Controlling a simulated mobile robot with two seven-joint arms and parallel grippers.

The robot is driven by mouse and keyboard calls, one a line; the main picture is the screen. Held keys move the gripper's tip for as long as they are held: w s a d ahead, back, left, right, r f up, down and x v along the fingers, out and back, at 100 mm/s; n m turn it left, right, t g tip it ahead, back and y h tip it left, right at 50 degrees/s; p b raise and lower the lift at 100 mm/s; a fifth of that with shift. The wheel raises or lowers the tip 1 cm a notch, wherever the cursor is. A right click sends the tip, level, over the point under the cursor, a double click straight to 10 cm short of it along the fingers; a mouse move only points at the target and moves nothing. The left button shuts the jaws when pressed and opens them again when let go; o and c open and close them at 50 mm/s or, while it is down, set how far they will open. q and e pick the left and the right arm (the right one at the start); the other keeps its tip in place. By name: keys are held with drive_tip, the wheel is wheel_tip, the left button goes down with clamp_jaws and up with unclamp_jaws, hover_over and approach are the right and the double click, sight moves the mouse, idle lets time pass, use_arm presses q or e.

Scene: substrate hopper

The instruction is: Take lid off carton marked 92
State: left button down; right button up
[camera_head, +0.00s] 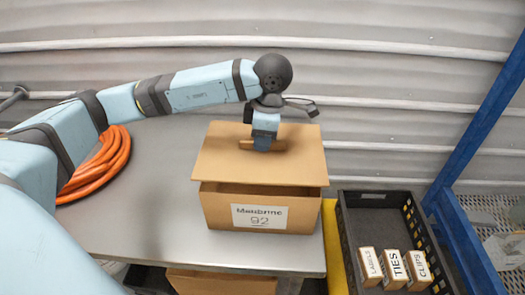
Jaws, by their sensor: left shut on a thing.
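The carton (222,208) marked 92 stands on the grey table, with a white label on its front. Its flat brown lid (220,165) sits above it, tilted, with a dark gap showing between the lid's front edge and the carton's front wall. Whether the lid's back edge touches the carton is hidden. My left gripper (264,145) points down over the lid and is shut on the wooden bar handle (278,146) on top of it. My right gripper is not in view.
An orange coiled hose (104,165) lies on the table (160,215) at left. A black crate (353,235) at right holds small boxes marked LABELS, TIES and CLIPS. A blue post (480,130) stands at right. Another carton (220,284) shows below the table's front edge.

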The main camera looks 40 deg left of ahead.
use_arm(q)
wheel_tip(320, 180, up, 16)
drive_tip(key=shift+f+p, duration=0.15)
drive_tip(key=shift+p, duration=0.15)
